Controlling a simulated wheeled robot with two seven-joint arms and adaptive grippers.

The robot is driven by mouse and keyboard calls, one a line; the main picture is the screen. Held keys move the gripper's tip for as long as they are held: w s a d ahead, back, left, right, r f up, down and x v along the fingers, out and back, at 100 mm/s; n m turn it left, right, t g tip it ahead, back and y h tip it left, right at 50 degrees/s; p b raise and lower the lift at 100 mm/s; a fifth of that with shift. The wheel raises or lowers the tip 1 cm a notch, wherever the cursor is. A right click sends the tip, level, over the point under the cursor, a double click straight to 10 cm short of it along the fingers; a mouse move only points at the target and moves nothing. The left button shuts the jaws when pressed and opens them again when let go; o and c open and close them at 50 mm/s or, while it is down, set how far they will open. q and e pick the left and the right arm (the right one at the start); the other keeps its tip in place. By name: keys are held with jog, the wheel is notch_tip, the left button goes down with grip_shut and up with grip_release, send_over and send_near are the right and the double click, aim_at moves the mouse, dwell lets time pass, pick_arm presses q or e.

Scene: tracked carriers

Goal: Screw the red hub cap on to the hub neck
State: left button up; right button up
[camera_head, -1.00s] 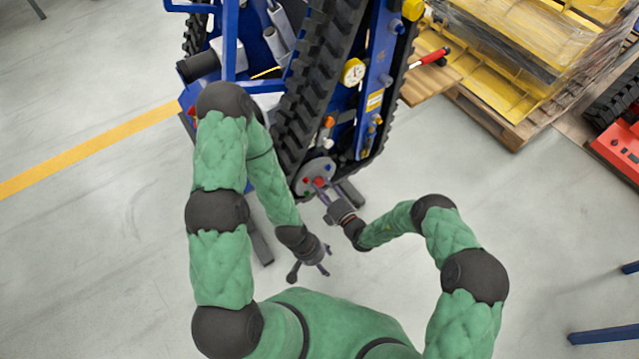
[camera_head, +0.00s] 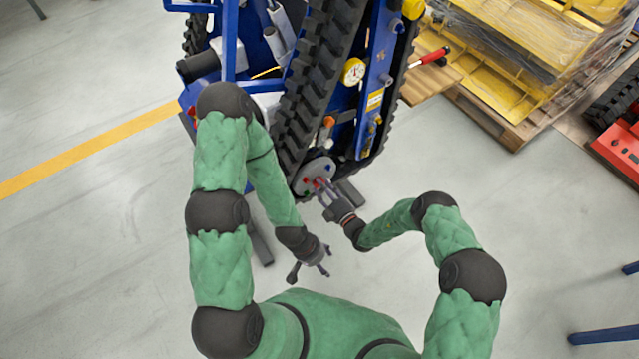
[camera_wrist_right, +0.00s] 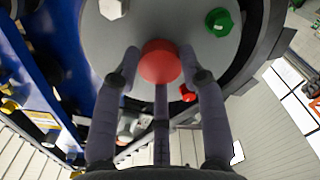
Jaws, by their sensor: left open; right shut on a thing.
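The red hub cap (camera_wrist_right: 160,62) is a round red knob in front of the grey hub disc (camera_wrist_right: 190,40) in the right wrist view. My right gripper (camera_wrist_right: 160,68) is shut on it, with fingers on both sides and one below. The hub neck is hidden behind the cap, so I cannot tell how far the cap sits on it. In the head view, the hub disc (camera_head: 316,170) is at the lower end of the black track, with my right gripper (camera_head: 322,186) against its face. My left gripper (camera_head: 308,274) is open and empty, below and apart from the hub.
A green cap (camera_wrist_right: 219,22), a pale cap (camera_wrist_right: 113,8) and a smaller red piece (camera_wrist_right: 187,93) are close around the held cap. The blue tracked carrier (camera_head: 378,75) fills the top middle. A pallet (camera_head: 500,122) stands at right. The floor at left is clear.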

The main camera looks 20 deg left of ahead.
dwell(0.3)
jog(key=m, duration=1)
jog(key=o, duration=1)
